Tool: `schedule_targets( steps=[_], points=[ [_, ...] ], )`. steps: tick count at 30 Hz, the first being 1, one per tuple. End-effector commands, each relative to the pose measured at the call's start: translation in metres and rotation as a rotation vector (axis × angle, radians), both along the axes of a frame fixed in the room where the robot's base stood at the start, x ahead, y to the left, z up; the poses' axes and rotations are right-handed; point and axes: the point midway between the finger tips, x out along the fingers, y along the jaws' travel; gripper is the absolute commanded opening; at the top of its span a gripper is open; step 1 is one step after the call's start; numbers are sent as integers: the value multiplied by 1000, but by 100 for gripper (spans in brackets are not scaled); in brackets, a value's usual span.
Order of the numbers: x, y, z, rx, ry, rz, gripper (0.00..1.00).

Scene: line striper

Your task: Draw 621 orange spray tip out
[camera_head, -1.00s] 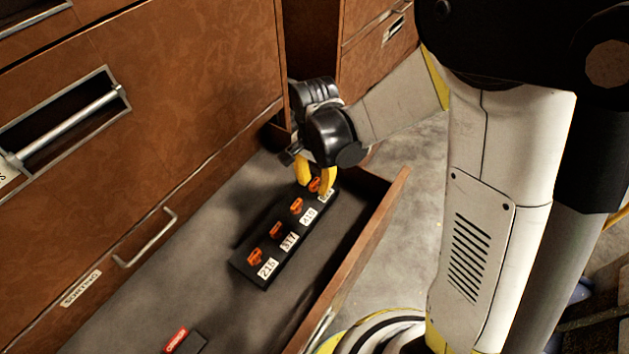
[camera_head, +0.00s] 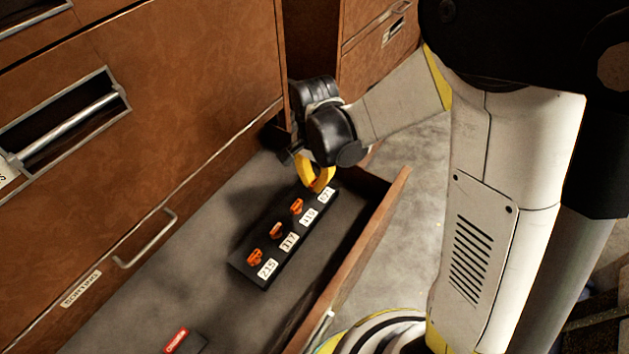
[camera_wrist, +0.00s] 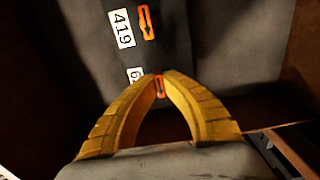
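A dark rack (camera_head: 250,268) in the open drawer holds a row of orange spray tips, each beside a white number label. The 621 orange spray tip (camera_wrist: 159,88) is at the rack's far end. Its label (camera_wrist: 135,74) is partly covered in the wrist view, with only the 6 legible. My gripper (camera_head: 318,188) is over that end, its yellow fingers closed together on this tip; it also shows in the wrist view (camera_wrist: 159,76). The tip appears still at its place in the rack. In the head view the fingers hide it.
The neighbouring 419 tip (camera_wrist: 147,22) stands close to my fingers. Two more orange tips (camera_head: 276,231) (camera_head: 254,257) sit nearer. The drawer's wooden front wall (camera_head: 385,215) rises right of the rack. A red-labelled dark item (camera_head: 176,341) lies at the drawer's near end.

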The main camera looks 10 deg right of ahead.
Motion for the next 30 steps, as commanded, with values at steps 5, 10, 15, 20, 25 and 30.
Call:
schedule_targets(
  steps=[5,10,15,20,25,30],
  points=[
    [0,0,5,0,0,0,0],
    [0,0,8,0,0,0,0],
    [0,0,10,0,0,0,0],
    [0,0,16,0,0,0,0],
    [0,0,26,0,0,0,0],
    [0,0,36,0,0,0,0]
  ],
)
